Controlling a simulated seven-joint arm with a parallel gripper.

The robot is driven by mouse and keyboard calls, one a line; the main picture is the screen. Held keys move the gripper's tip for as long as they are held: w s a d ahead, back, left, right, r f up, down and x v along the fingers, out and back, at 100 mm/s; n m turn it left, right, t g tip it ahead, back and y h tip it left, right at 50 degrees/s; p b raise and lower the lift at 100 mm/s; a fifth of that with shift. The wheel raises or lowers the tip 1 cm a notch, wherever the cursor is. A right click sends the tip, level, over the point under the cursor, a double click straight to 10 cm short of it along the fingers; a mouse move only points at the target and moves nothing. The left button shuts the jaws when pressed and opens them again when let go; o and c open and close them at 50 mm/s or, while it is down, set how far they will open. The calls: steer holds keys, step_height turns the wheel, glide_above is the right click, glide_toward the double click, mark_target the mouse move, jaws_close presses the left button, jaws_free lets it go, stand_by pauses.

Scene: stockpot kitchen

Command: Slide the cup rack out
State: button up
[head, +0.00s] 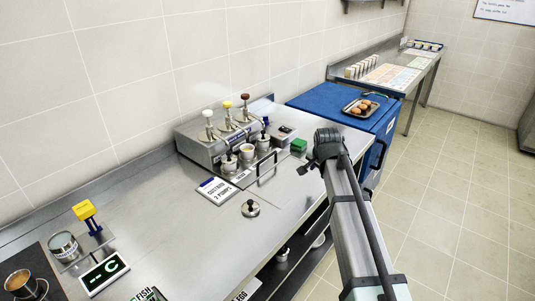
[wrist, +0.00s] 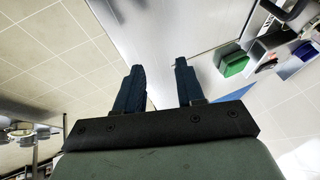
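The cup rack appears to be the low holder with a looped handle (head: 267,166) in front of the steel pump dispenser (head: 205,150). Several small cups (head: 247,153) stand in it, against the dispenser's front. My gripper (head: 313,165) is above the counter's front edge, to the right of the handle and apart from it. In the wrist view, my gripper's two dark fingers (wrist: 160,68) are spread with nothing between them. A dark curved bar (wrist: 287,8) at the top right of that view may be the handle; it is cut off by the frame.
A green block (head: 299,146) stands right of the rack and shows in the wrist view (wrist: 233,63). A label card (head: 217,190) and a knobbed lid (head: 250,208) lie on the counter. A blue cabinet (head: 330,108) with an egg tray (head: 365,105) stands behind. The counter's middle is mostly clear.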

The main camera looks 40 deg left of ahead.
steer(key=a+r+g, duration=0.3)
steer(key=a+r, duration=0.3)
steer(key=a, duration=0.4)
steer(key=g, duration=0.2)
glide_toward(267, 157)
steer(key=shift+n+h, duration=0.4)
steer(key=f, duration=0.2)
steer(key=a+f, duration=0.1)
steer(key=f, duration=0.2)
steer(key=a+f, duration=0.1)
steer(key=f, duration=0.1)
steer(key=shift+s+a+f, duration=0.1)
steer(key=shift+a+f, duration=0.05)
steer(key=shift+f, duration=0.15)
jaws_close()
